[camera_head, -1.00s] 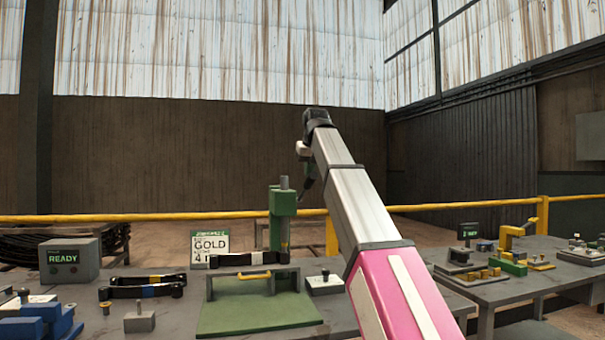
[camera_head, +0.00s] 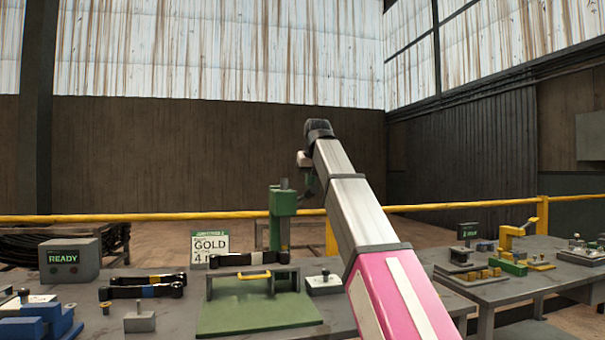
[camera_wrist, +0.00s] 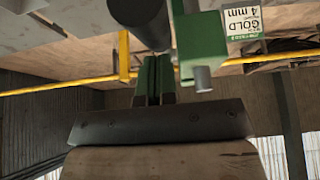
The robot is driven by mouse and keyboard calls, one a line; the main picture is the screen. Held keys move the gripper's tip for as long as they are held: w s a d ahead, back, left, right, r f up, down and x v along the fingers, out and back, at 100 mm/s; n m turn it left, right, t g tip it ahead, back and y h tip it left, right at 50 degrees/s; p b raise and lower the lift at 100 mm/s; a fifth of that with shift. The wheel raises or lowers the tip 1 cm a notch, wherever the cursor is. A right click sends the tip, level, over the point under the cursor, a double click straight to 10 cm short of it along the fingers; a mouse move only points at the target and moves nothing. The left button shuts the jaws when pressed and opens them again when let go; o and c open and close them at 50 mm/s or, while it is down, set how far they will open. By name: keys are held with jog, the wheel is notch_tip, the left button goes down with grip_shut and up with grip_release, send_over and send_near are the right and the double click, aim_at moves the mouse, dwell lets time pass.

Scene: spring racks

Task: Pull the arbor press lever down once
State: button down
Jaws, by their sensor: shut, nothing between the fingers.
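The green arbor press (camera_head: 283,203) stands at the back of the bench, with a grey ram end on top. In the wrist view, which is upside down, the press (camera_wrist: 200,45) is right of my fingers. A dark round bar (camera_wrist: 143,22), which looks like the press lever's grip, lies just beyond the fingertips. I cannot tell whether they touch it. My gripper (camera_wrist: 155,62) has green fingers close together, with nothing between them. In the head view my arm hides most of the gripper and lever.
A green fixture plate (camera_head: 260,316) with a yellow-handled frame is in front of the press. A GOLD 4 mm sign (camera_head: 209,247) and a READY box (camera_head: 70,260) stand to the left. A yellow rail (camera_head: 150,217) runs behind the bench. A second table (camera_head: 500,291) is right.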

aim_at(311, 196)
jog(key=shift+s+f, duration=0.15)
jog(key=shift+f, duration=0.55)
jog(key=shift+s+d+f, duration=0.1)
jog(key=shift+f, duration=0.95)
jog(key=shift+s+f, duration=0.1)
jog(key=shift+f, duration=1)
jog(key=shift+w+f, duration=0.15)
jog(key=shift+f, duration=0.65)
jog(key=shift+w+f, duration=0.15)
jog(key=shift+f, duration=0.65)
jog(key=shift+s+f, duration=0.1)
jog(key=shift+f, duration=0.6)
jog(key=shift+r, duration=0.1)
